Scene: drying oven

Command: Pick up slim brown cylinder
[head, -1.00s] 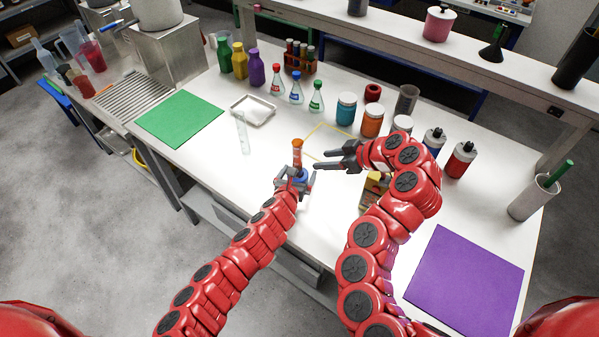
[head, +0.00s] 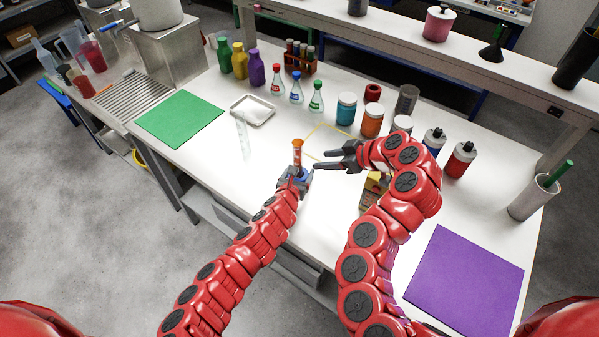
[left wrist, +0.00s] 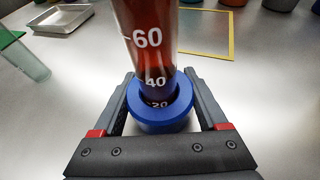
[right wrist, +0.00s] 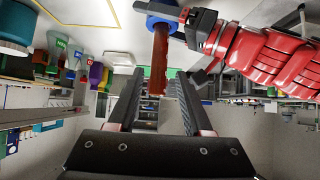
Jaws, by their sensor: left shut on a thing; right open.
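The slim brown cylinder (head: 297,153) stands upright near the table's front edge, with a blue base. In the left wrist view it is a clear brown measuring cylinder (left wrist: 155,45) with white marks and a blue ring-shaped base (left wrist: 160,108). My left gripper (head: 297,177) is shut on the base, one finger on each side. My right gripper (head: 324,160) is open and empty, just to the right of the cylinder. In the right wrist view the brown cylinder (right wrist: 158,60) appears upside down beyond the right fingers. Whether its base touches the table is hidden.
A yellow square outline (head: 343,132) lies behind my right gripper. A yellow-brown box (head: 372,187) is partly hidden by my right arm. Jars (head: 346,108) and flasks (head: 316,100) stand farther back.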

